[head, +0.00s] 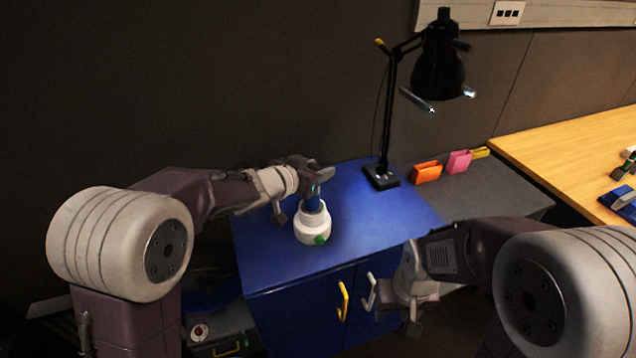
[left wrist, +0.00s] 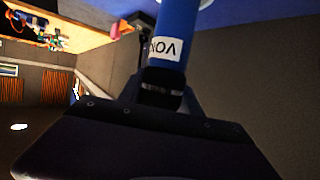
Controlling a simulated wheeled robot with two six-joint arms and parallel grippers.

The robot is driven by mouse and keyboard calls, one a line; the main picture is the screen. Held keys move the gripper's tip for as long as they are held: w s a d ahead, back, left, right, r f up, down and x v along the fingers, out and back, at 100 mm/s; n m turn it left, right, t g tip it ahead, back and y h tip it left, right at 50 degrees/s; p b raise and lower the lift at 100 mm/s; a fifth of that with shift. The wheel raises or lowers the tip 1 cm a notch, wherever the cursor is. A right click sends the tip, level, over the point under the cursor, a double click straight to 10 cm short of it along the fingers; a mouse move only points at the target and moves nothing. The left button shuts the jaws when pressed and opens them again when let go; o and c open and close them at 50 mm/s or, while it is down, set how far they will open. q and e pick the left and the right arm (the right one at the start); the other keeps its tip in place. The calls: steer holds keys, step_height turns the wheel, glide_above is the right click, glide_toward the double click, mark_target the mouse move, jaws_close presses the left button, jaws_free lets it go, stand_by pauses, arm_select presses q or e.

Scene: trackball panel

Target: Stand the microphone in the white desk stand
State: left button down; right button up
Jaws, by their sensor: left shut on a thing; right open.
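The white desk stand (head: 312,229) is a round stepped base with a green knob on its front, standing on the blue cabinet top (head: 375,225). My left gripper (head: 312,187) is shut on the blue microphone (head: 313,204) directly above the stand. The microphone looks about upright, and its lower end meets the stand's top opening in the head view; how deep it sits is hidden. In the left wrist view the microphone (left wrist: 174,22) shows as a blue cylinder with a white lettered label between the jaws. My right gripper (head: 412,312) is open and empty, low in front of the cabinet.
A black desk lamp (head: 383,170) stands behind the stand to the right. Orange (head: 427,171) and pink (head: 459,161) holders sit on the grey surface beyond. A wooden table (head: 560,150) is at the far right. The blue top right of the stand is clear.

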arm_select(q)
step_height(320, 180, down, 4)
steer(key=shift+w+r+b, duration=0.1)
steer(key=shift+b, duration=0.85)
steer(key=shift+f, duration=0.25)
steer(key=c, duration=0.8)
jaws_free()
steer(key=shift+r, duration=0.1)
